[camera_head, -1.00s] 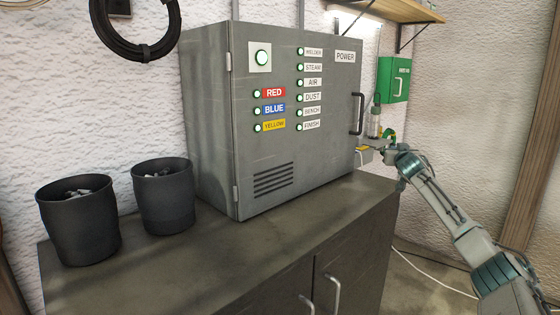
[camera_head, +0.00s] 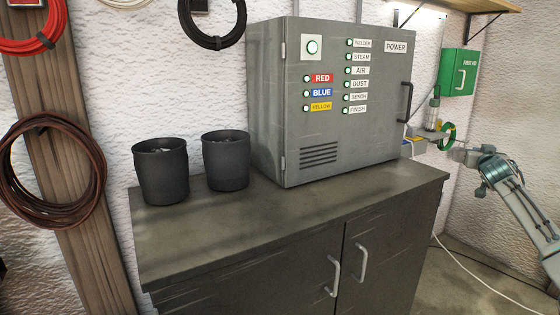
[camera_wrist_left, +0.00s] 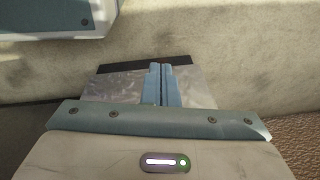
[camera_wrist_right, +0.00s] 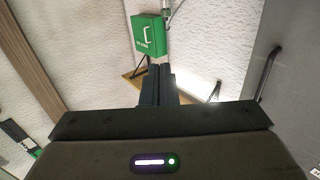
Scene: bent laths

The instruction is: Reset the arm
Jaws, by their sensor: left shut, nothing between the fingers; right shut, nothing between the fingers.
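My right arm comes in from the right edge of the head view. Its gripper (camera_head: 455,149) is beside the right side of the grey power cabinet (camera_head: 345,130), near a small wall shelf. In the right wrist view the right gripper's fingers (camera_wrist_right: 159,84) are together with nothing between them. My left gripper is outside the head view.
The cabinet stands on a dark cupboard (camera_head: 290,225) with two black bins (camera_head: 160,172) (camera_head: 226,160). Coiled cables (camera_head: 50,170) hang at left. The cupboard top's front is clear.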

